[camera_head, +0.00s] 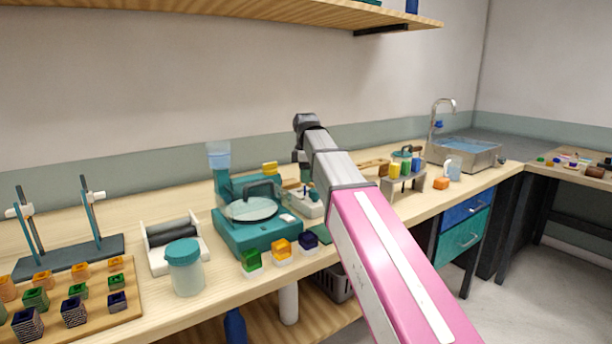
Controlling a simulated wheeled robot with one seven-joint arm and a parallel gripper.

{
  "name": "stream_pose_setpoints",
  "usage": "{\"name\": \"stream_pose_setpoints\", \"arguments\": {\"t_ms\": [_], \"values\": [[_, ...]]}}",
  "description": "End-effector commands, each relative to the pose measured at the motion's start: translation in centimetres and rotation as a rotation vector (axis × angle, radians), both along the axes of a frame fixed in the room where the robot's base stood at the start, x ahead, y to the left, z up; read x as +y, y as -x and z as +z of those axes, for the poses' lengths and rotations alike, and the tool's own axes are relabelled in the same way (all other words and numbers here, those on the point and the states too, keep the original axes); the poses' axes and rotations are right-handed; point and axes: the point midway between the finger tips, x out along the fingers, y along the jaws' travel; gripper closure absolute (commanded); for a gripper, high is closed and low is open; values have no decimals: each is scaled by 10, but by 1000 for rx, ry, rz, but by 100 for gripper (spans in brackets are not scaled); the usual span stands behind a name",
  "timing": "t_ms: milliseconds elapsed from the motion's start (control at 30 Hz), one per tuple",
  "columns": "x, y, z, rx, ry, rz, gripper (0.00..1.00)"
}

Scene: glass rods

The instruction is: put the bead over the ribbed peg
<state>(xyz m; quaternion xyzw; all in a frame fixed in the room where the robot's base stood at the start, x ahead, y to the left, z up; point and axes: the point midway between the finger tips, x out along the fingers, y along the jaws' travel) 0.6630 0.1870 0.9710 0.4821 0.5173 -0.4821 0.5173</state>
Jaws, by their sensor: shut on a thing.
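My arm reaches over the bench, and my gripper (302,158) hangs at its far end, partly hidden behind my forearm. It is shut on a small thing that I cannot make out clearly. Below it stands a small white device (304,206) with short blue-teal upright parts (313,194). I cannot tell whether one of these is the ribbed peg. No bead can be picked out with certainty at this size.
A teal machine (262,237) with a round plate stands just left of the gripper. Coloured blocks (281,249) sit before it. A lidded jar (186,268), roller stand (172,240) and block board (135,310) are further left. A rack (403,182) and sink (463,153) are right.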

Motion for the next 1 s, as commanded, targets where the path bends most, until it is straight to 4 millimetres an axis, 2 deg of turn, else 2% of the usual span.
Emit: {"name": "stream_pose_setpoints", "arguments": {"t_ms": [367, 1000], "values": [[0, 0, -2, 0, 0, 0, 92], [0, 0, -24, 1, 0, 0, 92]]}}
